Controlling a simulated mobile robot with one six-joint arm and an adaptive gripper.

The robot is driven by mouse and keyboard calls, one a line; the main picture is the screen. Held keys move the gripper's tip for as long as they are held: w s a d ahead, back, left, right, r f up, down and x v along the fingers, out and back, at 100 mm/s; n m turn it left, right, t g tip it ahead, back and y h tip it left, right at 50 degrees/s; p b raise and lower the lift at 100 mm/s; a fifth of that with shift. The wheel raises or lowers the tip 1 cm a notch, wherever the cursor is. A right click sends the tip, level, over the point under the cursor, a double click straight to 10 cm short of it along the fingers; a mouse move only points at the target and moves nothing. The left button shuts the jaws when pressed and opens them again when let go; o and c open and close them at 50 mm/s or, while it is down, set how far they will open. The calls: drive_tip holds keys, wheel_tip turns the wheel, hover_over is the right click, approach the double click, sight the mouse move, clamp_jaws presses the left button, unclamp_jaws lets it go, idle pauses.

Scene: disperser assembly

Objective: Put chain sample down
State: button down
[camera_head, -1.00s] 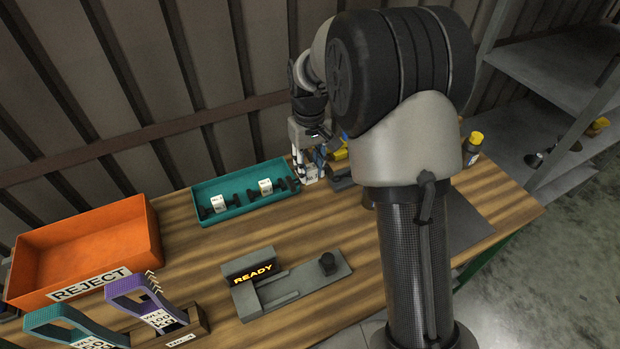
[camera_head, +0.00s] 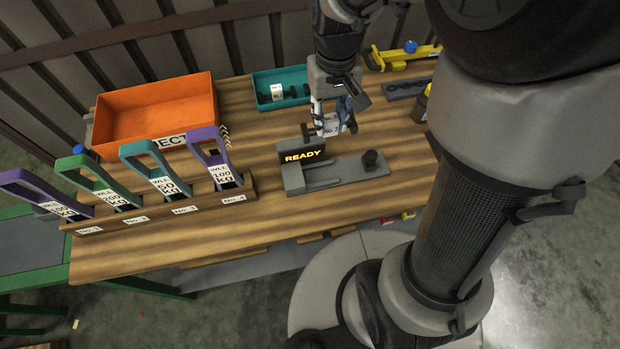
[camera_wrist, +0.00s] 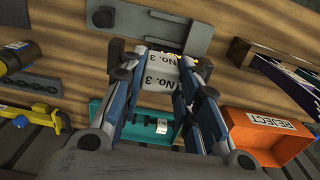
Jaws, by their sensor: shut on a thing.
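My gripper (camera_head: 331,114) is shut on the chain sample (camera_head: 331,128), a dark bar-like piece with a white "No. 3" label. It is held in the air behind the grey fixture with the "READY" display (camera_head: 303,155). In the wrist view the chain sample (camera_wrist: 160,72) lies between both fingers of the gripper (camera_wrist: 157,80), with dark ends sticking out on each side. The grey fixture (camera_wrist: 140,22) shows beyond it there. The teal tray (camera_head: 265,104) behind holds one other white-labelled sample (camera_head: 277,92). The gap between sample and table is hard to judge.
An orange REJECT bin (camera_head: 150,118) stands at the back left. A wooden rack (camera_head: 160,207) with several coloured WLL handles lines the front left edge. A yellow tool (camera_head: 400,57) and a dark holed block (camera_head: 407,88) lie at the back right. The wooden table between is clear.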

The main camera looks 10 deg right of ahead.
wheel_tip(320, 180, down, 20)
drive_tip(key=b, duration=0.6)
drive_tip(key=shift+s+b, duration=0.15)
drive_tip(key=shift+b, duration=0.15)
drive_tip(key=shift+f, duration=0.1)
drive_tip(key=c, duration=1.2)
unclamp_jaws()
